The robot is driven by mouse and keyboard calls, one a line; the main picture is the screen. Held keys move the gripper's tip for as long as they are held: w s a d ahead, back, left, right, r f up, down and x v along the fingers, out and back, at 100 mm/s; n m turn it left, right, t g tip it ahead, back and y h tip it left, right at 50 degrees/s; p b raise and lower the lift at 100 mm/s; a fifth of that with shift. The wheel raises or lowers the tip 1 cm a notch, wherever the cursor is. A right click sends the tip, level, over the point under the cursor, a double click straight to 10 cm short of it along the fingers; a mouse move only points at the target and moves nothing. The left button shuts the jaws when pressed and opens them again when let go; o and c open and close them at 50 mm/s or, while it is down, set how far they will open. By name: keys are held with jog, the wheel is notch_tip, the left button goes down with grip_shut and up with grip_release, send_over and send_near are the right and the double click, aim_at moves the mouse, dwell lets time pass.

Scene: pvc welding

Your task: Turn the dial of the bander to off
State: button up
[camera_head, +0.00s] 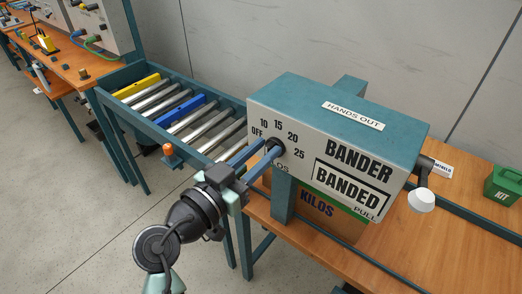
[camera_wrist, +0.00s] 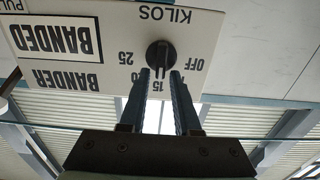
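The bander (camera_head: 349,140) is a box with a teal top and a light front panel marked BANDER, BANDED and KILOS. Its dial (camera_head: 275,148) is a round black knob at the panel's left, ringed by OFF, 10, 15, 20 and 25. In the upside-down wrist view the dial (camera_wrist: 160,54) shows a raised bar standing roughly upright, in line with the 15 side; its exact setting is unclear. My gripper (camera_head: 268,149) is at the dial. In the wrist view my gripper's (camera_wrist: 160,74) fingertips are apart, one on each side of the knob's lower part, with a gap between them; contact cannot be told.
A cardboard box (camera_head: 325,216) sits under the bander. A roller conveyor (camera_head: 178,108) leads in from the left. A white-knobbed lever (camera_head: 421,199) sticks out at the bander's right, and a green kit box (camera_head: 504,186) stands on the wooden table (camera_head: 440,245).

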grip_shut()
jog(key=n, duration=0.6)
jog(key=shift+w+a+f, duration=0.1)
jog(key=shift+w+a, duration=0.2)
jog(key=shift+a, duration=0.05)
jog(key=n, duration=0.2)
jog(key=n+p, duration=0.1)
jog(key=n, duration=0.1)
jog(key=n+p, duration=0.1)
jog(key=shift+w+a+f+n, duration=0.15)
jog(key=shift+a+f+n, duration=0.1)
jog(key=shift+n, duration=0.15)
jog(key=shift+a+f+n+p, duration=0.1)
jog(key=shift+f+n+p, duration=0.1)
jog(key=shift+n+p, duration=0.6)
jog(key=shift+f+n+p, duration=0.15)
jog(key=shift+n+p, duration=0.15)
jog(key=shift+n, duration=0.9)
jog(key=shift+f, duration=0.1)
jog(key=shift+o, duration=1.6)
grip_release()
